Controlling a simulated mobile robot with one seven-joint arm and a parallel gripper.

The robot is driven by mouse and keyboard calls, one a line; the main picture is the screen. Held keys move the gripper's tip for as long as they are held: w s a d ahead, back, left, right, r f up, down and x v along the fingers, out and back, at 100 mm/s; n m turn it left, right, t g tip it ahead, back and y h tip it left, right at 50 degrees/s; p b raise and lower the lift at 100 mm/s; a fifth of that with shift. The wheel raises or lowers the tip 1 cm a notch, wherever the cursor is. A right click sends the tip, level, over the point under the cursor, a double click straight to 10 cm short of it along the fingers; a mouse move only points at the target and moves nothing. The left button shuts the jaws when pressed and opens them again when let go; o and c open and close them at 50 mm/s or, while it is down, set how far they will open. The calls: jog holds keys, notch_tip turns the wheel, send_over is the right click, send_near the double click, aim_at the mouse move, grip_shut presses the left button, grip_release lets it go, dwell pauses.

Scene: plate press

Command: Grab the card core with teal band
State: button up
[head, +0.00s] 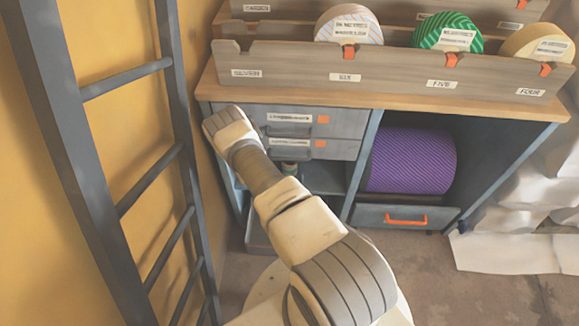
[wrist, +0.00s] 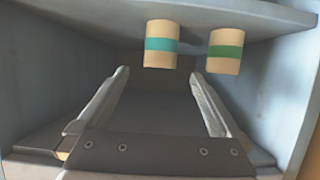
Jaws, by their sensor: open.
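The card core with teal band (wrist: 161,45) is a short cream cylinder at the top middle of the wrist view. Its end meets a grey shelf surface (wrist: 100,12) along the top of the picture. My gripper (wrist: 160,76) is open and empty. In the head view my gripper is hidden behind my arm and the cabinet front.
Grey compartment walls (wrist: 286,85) close in on both sides. In the head view, drawers (head: 290,118) are above the open compartment (head: 325,178), and a purple roll (head: 410,160) lies in the bay to its right. A ladder (head: 125,75) stands at the left.

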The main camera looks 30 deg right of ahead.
jog(key=b+x, duration=0.2)
jog(key=x, duration=0.5)
jog(key=shift+d+f, duration=0.1)
jog(key=shift+f, duration=0.05)
jog(key=b+x, duration=0.3)
jog(key=x, duration=0.3)
jog(key=shift+w, duration=0.15)
jog(key=shift+w+d+r, duration=0.15)
jog(key=shift+w+r, duration=0.05)
jog(key=c, duration=1.3)
jog(key=shift+c, duration=0.2)
jog(key=shift+r, duration=0.1)
